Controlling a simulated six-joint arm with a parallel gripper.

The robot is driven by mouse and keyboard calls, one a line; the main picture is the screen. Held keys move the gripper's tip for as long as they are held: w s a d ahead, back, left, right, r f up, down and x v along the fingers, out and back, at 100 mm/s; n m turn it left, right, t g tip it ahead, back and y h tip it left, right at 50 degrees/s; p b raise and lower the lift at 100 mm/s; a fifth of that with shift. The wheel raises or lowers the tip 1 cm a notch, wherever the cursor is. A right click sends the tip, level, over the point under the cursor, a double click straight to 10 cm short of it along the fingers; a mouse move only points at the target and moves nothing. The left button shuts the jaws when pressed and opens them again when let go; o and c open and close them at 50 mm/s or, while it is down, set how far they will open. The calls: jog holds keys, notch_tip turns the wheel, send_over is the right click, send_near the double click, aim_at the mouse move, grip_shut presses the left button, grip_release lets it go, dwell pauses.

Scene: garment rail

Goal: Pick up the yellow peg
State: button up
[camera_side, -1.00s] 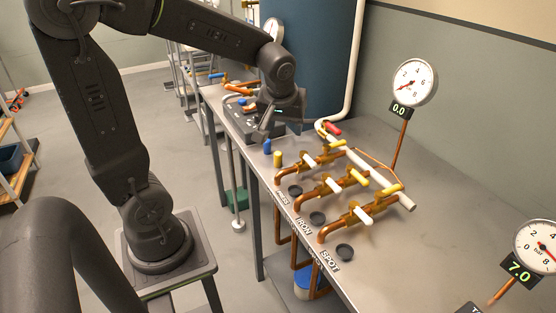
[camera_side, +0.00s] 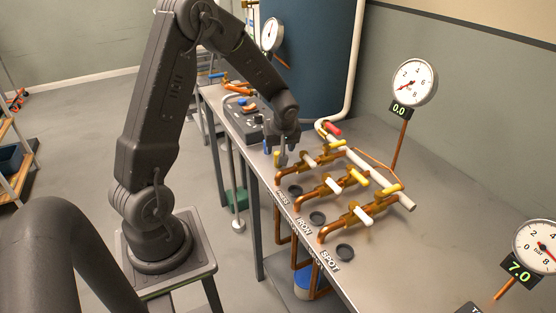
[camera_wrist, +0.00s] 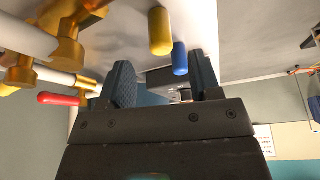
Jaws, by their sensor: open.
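The yellow peg (camera_wrist: 160,31) stands upright on the bench and shows at the top of the wrist view, which looks upside down. In the side view the yellow peg (camera_side: 276,159) is just left of my gripper (camera_side: 284,158), by the bench's left edge. My gripper (camera_wrist: 161,60) is open and empty in the wrist view. The yellow peg lies beyond its fingertips, roughly in line with the gap between them. A blue peg (camera_wrist: 179,59) stands close beside the yellow one.
Copper pipes with brass valves and white handles (camera_side: 333,183) stand right of my gripper. A red handle (camera_side: 332,128) is behind it. Several dark round sockets (camera_side: 317,218) lie along the bench's near edge. A pressure gauge (camera_side: 414,83) stands at the back.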

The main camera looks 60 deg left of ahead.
aim_at(278, 152)
jog(key=shift+x, duration=2.7)
jog(key=shift+s, duration=0.1)
jog(key=shift+c, duration=0.2)
jog(key=c, duration=1)
jog(key=shift+o, duration=0.2)
jog(key=shift+r, duration=0.15)
